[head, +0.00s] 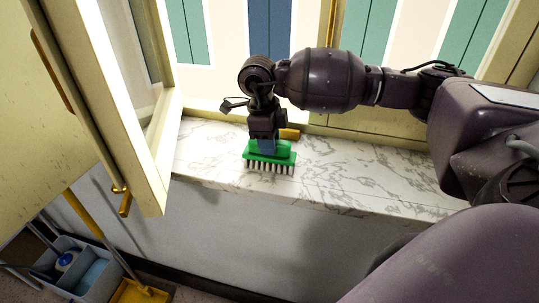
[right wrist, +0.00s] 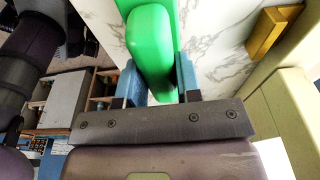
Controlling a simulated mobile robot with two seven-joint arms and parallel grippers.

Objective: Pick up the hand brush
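The hand brush (head: 271,153) is green with pale bristles pointing down. It is at the front of the white marble sill (head: 345,172). I cannot tell whether its bristles touch the sill. My right gripper (head: 267,146) comes down on it from above. In the right wrist view the blue fingers of the right gripper (right wrist: 158,78) lie on both sides of the rounded green brush handle (right wrist: 151,45), close against it, and look shut on it. The bristles are hidden in that view. My left gripper is not in view.
An open pale yellow window frame (head: 150,160) with a gold handle (head: 124,200) stands at the left. A gold fitting (head: 290,134) sits behind the brush. Below left are a grey-blue bucket (head: 75,270) and a yellow dustpan (head: 140,291). The sill to the right is clear.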

